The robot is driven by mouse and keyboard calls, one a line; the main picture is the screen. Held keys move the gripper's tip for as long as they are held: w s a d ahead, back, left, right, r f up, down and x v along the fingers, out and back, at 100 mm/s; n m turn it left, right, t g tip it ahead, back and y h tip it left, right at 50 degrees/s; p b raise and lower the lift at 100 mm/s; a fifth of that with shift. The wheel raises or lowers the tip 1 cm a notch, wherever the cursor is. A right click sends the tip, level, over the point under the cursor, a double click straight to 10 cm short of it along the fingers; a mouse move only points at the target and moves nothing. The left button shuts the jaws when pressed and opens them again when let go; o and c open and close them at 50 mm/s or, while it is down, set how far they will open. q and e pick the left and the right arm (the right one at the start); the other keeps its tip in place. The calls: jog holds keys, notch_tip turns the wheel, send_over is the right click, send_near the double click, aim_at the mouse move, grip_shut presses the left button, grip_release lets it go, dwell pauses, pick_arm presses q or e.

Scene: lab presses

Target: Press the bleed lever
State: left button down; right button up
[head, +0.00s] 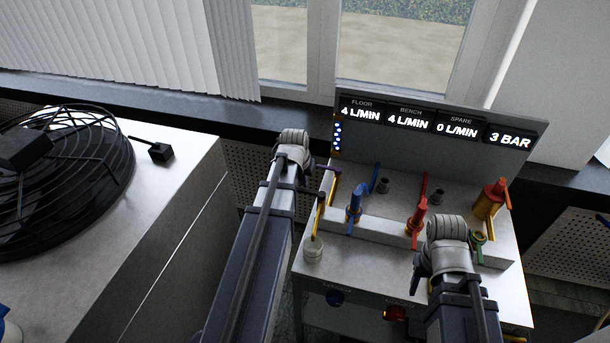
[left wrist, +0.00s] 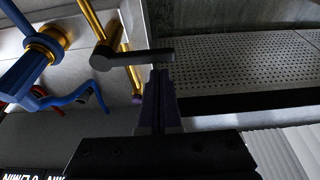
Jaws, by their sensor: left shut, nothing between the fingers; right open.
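A grey bar-shaped lever (left wrist: 135,59), the likely bleed lever, sits on a brass pipe (left wrist: 93,20) in the left wrist view. No label on it is readable. My left gripper (left wrist: 160,78) is shut and empty, its fingertips close to the lever's free end; I cannot tell whether they touch. In the head view my left gripper (head: 326,167) is at the panel's left end, beside a brass pipe (head: 333,188); the lever is not clear there. My right gripper (head: 418,275) is open over the bench's front right, its fingers mostly hidden by its wrist.
Blue (head: 355,203) and red (head: 416,222) valves stand on the bench, with an orange-and-brass valve (head: 491,200) at right. A display board (head: 435,135) behind reads 4, 4 and 0 L/MIN and 3 BAR. A white counter (head: 165,200) with a black wire cage stands left.

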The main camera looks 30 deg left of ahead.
pick_arm(q)
jog(key=shift+s, duration=0.25)
